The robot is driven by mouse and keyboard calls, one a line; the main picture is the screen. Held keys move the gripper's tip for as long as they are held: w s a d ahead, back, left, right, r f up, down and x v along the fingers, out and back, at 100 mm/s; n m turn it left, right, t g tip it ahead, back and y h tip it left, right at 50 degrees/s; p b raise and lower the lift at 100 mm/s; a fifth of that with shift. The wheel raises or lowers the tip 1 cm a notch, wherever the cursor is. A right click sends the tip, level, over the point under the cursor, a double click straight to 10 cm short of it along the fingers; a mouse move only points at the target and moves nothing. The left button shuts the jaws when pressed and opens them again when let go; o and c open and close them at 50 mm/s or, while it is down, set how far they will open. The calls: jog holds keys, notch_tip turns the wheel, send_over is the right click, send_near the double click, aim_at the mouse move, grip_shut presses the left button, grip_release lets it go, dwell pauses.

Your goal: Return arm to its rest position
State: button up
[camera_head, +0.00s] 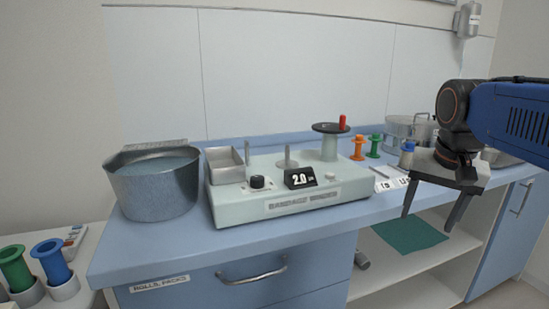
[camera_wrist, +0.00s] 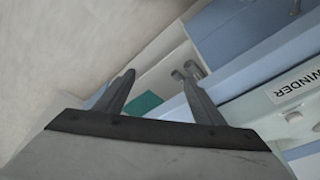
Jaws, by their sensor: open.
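My gripper (camera_head: 428,212) is at the right of the head view, in front of the counter's front edge, with its two dark fingers spread and pointing down. It is open with nothing between the fingers. In the wrist view my gripper (camera_wrist: 160,84) shows the same two spread fingers, with the open shelf and floor beyond them. My blue and black arm reaches in from the right edge of the head view. The arm's base is out of view.
The blue counter (camera_head: 130,256) carries a metal pot (camera_head: 155,190), a bandage winder (camera_head: 240,207), and orange (camera_head: 358,148) and green (camera_head: 374,147) spools. A steel pot (camera_head: 398,127) stands at the back right. A teal cloth (camera_head: 410,234) lies on the shelf below. Green (camera_head: 15,266) and blue (camera_head: 52,262) spools stand at left.

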jog(key=s+a+f+n+t, duration=0.1)
jog(key=s+a+f+n, duration=0.1)
jog(key=s+f, duration=0.4)
jog(key=s+a+f+n+t, duration=0.1)
jog(key=s+f+n, duration=0.3)
jog(key=f, duration=0.6)
jog(key=s+a, duration=0.1)
jog(key=s, duration=0.1)
jog(key=shift+s+a+f+y, duration=0.15)
jog(key=shift+s+a+y, duration=0.05)
jog(key=shift+s+y, duration=0.2)
